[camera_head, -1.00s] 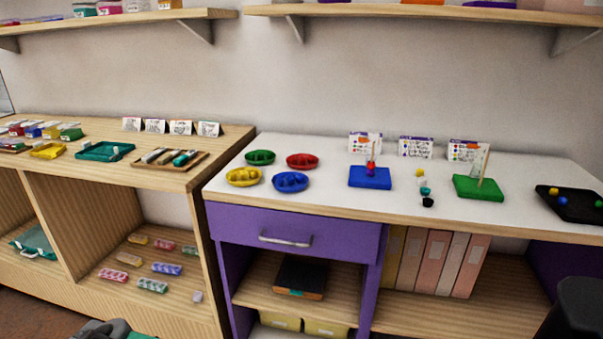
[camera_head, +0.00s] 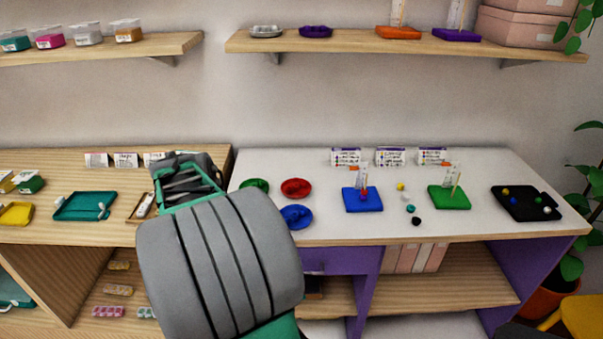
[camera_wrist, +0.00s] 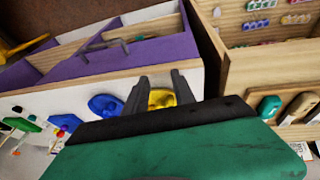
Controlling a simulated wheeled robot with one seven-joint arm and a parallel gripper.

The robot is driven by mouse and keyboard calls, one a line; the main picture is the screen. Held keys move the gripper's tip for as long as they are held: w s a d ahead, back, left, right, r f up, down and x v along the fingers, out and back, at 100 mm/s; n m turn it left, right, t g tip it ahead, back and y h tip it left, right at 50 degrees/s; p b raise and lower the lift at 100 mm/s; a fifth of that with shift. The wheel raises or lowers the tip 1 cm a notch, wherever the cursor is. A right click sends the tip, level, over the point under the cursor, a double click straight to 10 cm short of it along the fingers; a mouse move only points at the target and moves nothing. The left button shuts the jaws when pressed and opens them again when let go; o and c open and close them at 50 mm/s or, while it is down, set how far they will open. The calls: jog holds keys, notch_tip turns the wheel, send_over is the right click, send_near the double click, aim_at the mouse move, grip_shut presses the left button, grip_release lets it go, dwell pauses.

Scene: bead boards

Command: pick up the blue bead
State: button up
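A small blue bead (camera_head: 513,202) appears to lie in the black tray (camera_head: 527,214) at the right end of the white worktop, near a yellow bead (camera_head: 505,191) and a white bead (camera_head: 547,210). It is too small to see in detail. My gripper (camera_wrist: 158,88) has its two dark fingers apart with nothing held between them; a yellow dish (camera_wrist: 161,99) shows beyond the gap. In the head view my arm fills the lower left middle, far left of the black tray. I cannot make out the blue bead in the wrist view.
A blue peg board (camera_head: 362,203) and a green peg board (camera_head: 449,201) stand on the white worktop (camera_head: 320,225), with loose beads between them. Red (camera_head: 296,187) and blue (camera_head: 297,216) dishes lie left of them. Shelves hang above; a plant (camera_head: 590,210) stands right.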

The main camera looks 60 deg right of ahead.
aim_at(301, 211)
jog(key=s+d+r+m+p, duration=0.1)
jog(key=s+d+r, duration=0.1)
jog(key=s+d, duration=0.1)
jog(key=s+d+r+m+g+p, duration=0.1)
jog(key=s+d+r+m, duration=0.1)
jog(key=d, duration=0.3)
jog(key=s+d+r+m+g+p, duration=0.1)
jog(key=s+d+m, duration=0.1)
jog(key=s+d, duration=0.2)
jog(key=shift+d+r+h+p, duration=0.3)
jog(key=shift+d+r+p, duration=0.1)
jog(key=shift+d, duration=0.05)
jog(key=shift+m, duration=0.3)
jog(key=x, duration=0.3)
jog(key=p+x, duration=0.1)
jog(key=x, duration=0.3)
jog(key=shift+d+f, duration=0.1)
jog(key=shift+d, duration=0.4)
jog(key=shift+f, duration=0.25)
grip_shut()
jog(key=shift+a, duration=0.1)
